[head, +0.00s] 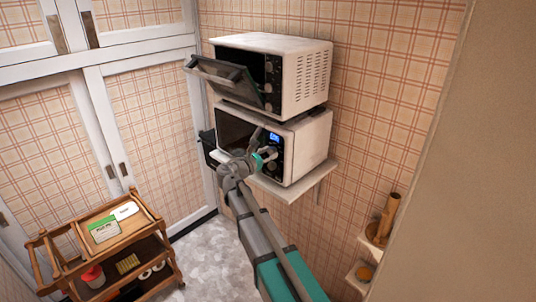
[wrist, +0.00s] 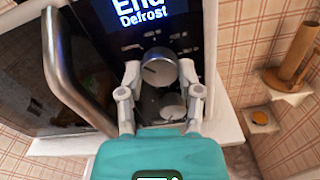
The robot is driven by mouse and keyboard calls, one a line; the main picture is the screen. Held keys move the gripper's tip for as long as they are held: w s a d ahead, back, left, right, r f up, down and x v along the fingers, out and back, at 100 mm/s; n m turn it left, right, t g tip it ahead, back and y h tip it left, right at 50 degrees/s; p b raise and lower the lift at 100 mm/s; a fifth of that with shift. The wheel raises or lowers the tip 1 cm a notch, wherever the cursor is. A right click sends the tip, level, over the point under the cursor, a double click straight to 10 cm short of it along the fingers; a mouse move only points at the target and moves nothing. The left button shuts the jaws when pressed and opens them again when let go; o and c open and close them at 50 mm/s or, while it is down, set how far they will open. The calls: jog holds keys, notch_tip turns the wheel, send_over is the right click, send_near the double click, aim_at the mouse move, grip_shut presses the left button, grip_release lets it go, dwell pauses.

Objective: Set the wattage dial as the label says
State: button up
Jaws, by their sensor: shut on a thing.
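The lower microwave (head: 308,145) stands on a white wall shelf, its lit display (head: 274,137) facing out. In the wrist view the display (wrist: 140,14) reads "End" and "Defrost". Below it are an upper silver dial (wrist: 158,70) with a dark pointer line slanting to the upper left, and a lower dial (wrist: 172,110). My gripper (wrist: 160,74) is shut on the upper dial, one finger on each side. It also shows in the head view (head: 266,156) at the control panel. A green and white card (head: 104,229) lies on the trolley; its print is too small to read.
A toaster oven (head: 300,75) with its door (head: 222,78) hanging open sits on the microwave. The microwave's handle (wrist: 65,75) rises left of my gripper. A wooden trolley (head: 150,222) stands lower left. A small shelf with wooden items (head: 385,220) is at right.

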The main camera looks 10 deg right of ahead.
jog(key=shift+c, duration=1)
grip_shut()
jog(key=shift+m, duration=0.5)
jog(key=m, duration=0.2)
jog(key=shift+m, duration=0.4)
jog(key=m, duration=0.4)
jog(key=shift+m, duration=0.3)
jog(key=m, duration=0.9)
jog(key=shift+s+d+m, duration=0.1)
jog(key=shift+m, duration=0.3)
